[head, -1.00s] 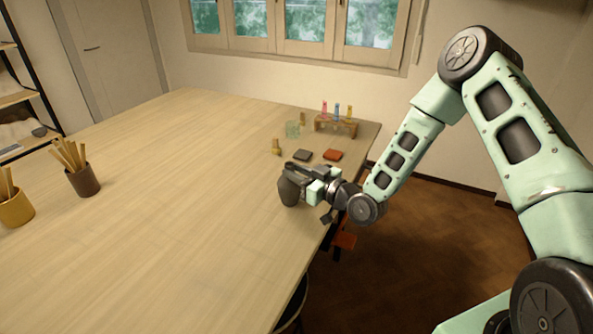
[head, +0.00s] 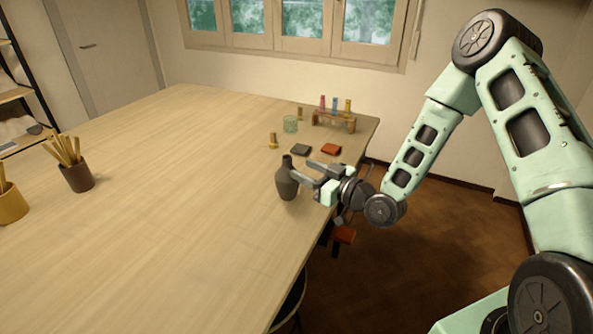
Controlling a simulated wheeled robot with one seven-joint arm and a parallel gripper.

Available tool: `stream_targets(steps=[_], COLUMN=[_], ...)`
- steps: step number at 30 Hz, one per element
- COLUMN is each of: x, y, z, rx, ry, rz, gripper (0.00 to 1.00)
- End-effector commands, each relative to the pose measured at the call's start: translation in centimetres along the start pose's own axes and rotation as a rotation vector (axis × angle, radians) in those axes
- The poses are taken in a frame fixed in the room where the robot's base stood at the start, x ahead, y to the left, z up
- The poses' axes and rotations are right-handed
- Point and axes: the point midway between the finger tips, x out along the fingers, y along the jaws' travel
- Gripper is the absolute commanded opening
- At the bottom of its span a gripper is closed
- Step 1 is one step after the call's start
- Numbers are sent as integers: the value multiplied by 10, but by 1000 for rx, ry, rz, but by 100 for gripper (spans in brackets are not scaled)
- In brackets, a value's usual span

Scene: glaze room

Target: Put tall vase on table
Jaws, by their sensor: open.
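The tall vase (head: 286,180) is dark grey with a narrow neck. It stands upright on the wooden table (head: 170,200), near the table's right edge. My gripper (head: 302,174) is open just to the right of the vase, its fingers pointing left toward it. The fingers look clear of the vase's body, though a small gap is hard to judge from here.
Behind the vase are a dark tile (head: 300,150), a red tile (head: 331,149), a small tan piece (head: 273,141), a glass (head: 290,124) and a rack of colored vials (head: 335,120). A brown cup of sticks (head: 77,177) and a yellow cup (head: 11,203) stand at left. The table's middle is clear.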

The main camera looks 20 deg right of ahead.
Motion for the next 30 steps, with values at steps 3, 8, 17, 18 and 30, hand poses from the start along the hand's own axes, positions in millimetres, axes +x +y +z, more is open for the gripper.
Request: stream_targets(steps=[3,8,17,18,30], x=[-27,-55,-68,-64,-70], y=[1,0,-10,-17,-120], z=[4,3,2,4,13], rx=[-1,0,-18,-31,-173], ry=[-1,-2,-55,-99,-849], rz=[2,2,-32,-52,-180], gripper=[47,47,47,47,47])
